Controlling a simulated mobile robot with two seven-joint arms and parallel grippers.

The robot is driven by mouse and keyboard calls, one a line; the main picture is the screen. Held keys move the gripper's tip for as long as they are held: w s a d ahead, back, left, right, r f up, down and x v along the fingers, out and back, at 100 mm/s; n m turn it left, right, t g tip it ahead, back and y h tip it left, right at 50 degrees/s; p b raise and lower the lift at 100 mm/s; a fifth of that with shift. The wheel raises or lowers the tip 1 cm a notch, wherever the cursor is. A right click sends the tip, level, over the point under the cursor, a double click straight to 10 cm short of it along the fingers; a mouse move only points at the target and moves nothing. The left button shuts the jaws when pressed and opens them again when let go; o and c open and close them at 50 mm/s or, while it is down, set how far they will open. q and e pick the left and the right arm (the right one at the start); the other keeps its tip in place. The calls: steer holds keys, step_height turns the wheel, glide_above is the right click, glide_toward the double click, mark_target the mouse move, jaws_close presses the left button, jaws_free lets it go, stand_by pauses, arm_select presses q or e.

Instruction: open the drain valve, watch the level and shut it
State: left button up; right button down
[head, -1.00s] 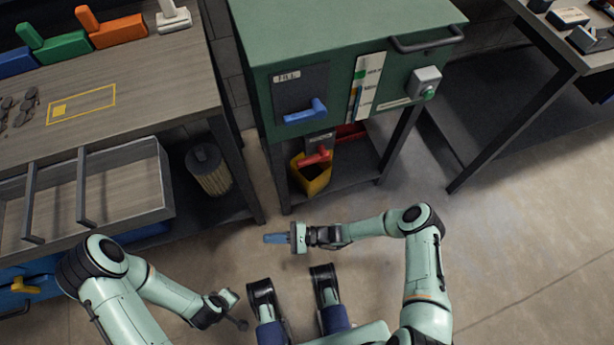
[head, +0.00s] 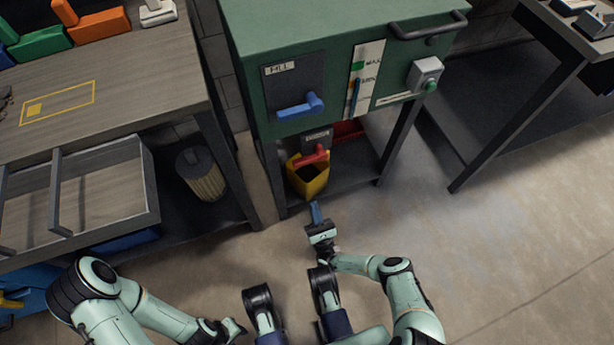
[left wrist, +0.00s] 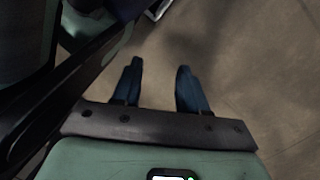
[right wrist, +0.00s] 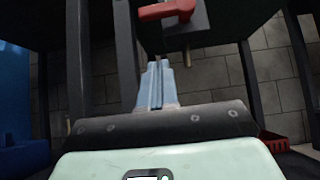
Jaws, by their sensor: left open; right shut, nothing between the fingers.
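The red drain valve lever (head: 312,157) sits on a small plate under the green tank cabinet (head: 345,25); it also shows at the top of the right wrist view (right wrist: 165,10), with a short pipe below its plate. A yellow bucket (head: 318,185) stands under the lever. The level gauge (head: 365,72) with MAX and MIN marks is on the cabinet front. My right gripper (head: 314,205) is shut and empty, its blue fingers together, in front of and below the lever, apart from it. My left gripper (left wrist: 158,85) is open and empty, low over the floor.
A workbench (head: 160,90) stands left, a dark table (head: 545,50) right. A red bin (right wrist: 292,122) lies behind. Floor in front is clear.

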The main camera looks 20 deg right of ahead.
mark_target(303, 165)
arm_select(q)
steer(key=shift+s+f+b, duration=0.25)
steer(key=shift+s+b, duration=0.05)
steer(key=shift+s, duration=0.2)
arm_select(e)
steer(key=s+r+x, duration=0.2)
steer(key=x, duration=1.1)
arm_select(q)
steer(key=shift+w+a+r+p, duration=0.3)
steer(key=shift+w+a, duration=0.15)
steer(key=shift+w, duration=0.1)
arm_select(e)
steer(key=shift+a+r, duration=0.15)
arm_select(q)
steer(key=shift+w+a, duration=0.15)
steer(key=shift+a, duration=0.05)
arm_select(e)
steer(key=shift+r, duration=0.1)
